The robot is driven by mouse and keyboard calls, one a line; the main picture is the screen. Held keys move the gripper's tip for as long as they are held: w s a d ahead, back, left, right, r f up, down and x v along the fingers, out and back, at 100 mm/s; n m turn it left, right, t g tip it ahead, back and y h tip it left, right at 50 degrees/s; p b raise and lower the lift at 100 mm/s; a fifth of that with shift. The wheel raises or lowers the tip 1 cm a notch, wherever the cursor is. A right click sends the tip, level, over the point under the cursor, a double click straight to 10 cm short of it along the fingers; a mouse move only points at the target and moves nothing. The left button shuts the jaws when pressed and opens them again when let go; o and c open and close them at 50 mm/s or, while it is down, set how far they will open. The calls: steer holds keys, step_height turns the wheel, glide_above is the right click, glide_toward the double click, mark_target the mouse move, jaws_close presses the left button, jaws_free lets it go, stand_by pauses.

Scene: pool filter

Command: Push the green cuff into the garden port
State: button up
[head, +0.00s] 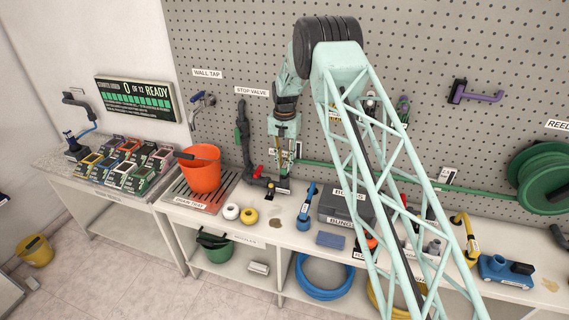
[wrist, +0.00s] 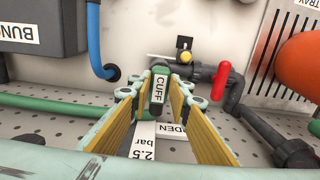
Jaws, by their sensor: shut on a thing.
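My gripper (head: 284,157) hangs in front of the pegboard wall, by the dark pipework at the left of the bench. In the wrist view its yellow-padded fingers (wrist: 158,92) are shut on the green cuff (wrist: 158,86), which bears a white CUFF label. The cuff lies between the fingertips. A white label ending in "DEN" (wrist: 174,131) shows just beyond the fingers, partly covered by them. The garden port's mouth is hidden behind the cuff and fingers, so I cannot tell whether the cuff touches it. A green hose (wrist: 60,104) runs behind the left finger.
A dark pipe with a red lever (wrist: 221,80) stands close to the right finger. An orange bucket (head: 200,173) is on the drain tray to the left. A blue pump-like tool (head: 306,205) and a grey bungs box (head: 345,208) stand to the right.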

steer(key=shift+f, duration=0.35)
steer(key=o, duration=1)
steer(key=shift+r, duration=0.15)
steer(key=shift+r+p, duration=0.55)
steer(key=shift+r, duration=1.85)
steer(key=shift+r, duration=0.1)
steer(key=shift+r, duration=0.85)
step_height(320, 180, up, 10)
steer(key=shift+r, duration=0.1)
